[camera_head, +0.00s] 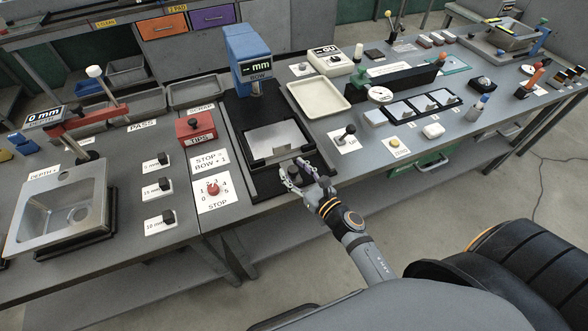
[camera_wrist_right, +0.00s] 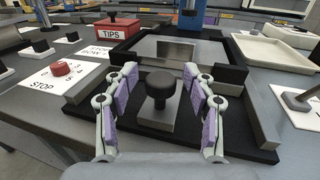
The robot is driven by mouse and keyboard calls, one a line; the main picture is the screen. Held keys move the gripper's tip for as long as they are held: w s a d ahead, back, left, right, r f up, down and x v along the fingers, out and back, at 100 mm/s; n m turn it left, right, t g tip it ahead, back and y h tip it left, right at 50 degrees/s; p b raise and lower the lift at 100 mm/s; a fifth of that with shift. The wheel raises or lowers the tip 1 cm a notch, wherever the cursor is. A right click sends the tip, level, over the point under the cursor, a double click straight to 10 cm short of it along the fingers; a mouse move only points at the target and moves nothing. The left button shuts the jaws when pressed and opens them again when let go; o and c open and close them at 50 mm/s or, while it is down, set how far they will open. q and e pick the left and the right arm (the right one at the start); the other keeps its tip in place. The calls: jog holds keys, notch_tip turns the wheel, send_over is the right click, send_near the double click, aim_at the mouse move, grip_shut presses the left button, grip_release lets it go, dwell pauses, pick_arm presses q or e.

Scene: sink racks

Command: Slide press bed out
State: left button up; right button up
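The press bed (camera_head: 272,140) is a black-framed tray with a flat metal plate, under the blue press (camera_head: 250,55) marked "mm" and "BOW". A black round knob (camera_wrist_right: 160,86) on a metal block stands at the bed's front. My right gripper (camera_head: 297,171) is at this front edge, mostly covering the knob in the head view. Its purple-padded fingers (camera_wrist_right: 160,95) are open, one on each side of the knob, with gaps visible. My left gripper is not in view.
Left of the bed are the red TIPS box (camera_head: 195,128) and a STOP dial (camera_head: 213,188). A cream tray (camera_head: 318,95) and a black-knobbed lever (camera_head: 346,134) stand to the right. A metal sink (camera_head: 62,212) is at far left. The bench's front edge is close.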

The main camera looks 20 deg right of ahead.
jog(key=shift+w+a+f, duration=0.1)
jog(key=shift+w, duration=0.2)
jog(key=v, duration=1.2)
jog(key=s+d+f+m+g+h, duration=0.2)
jog(key=d+f+m, duration=0.1)
jog(key=f+m, duration=0.55)
jog(key=s+d+f+m+g+h, duration=0.25)
jog(key=f+m, duration=0.25)
jog(key=f, duration=0.6)
jog(key=s+d+f+m+g+h, duration=0.1)
jog(key=s+d+f+m+g, duration=0.2)
jog(key=f+m, duration=0.55)
jog(key=s+a+f+m+g, duration=0.1)
jog(key=s+f+m+g, duration=0.7)
jog(key=s+f+m, duration=0.9)
jog(key=s+f, duration=0.1)
jog(key=s, duration=0.2)
jog(key=shift+f+g+h, duration=0.1)
jog(key=shift+g+h, duration=0.15)
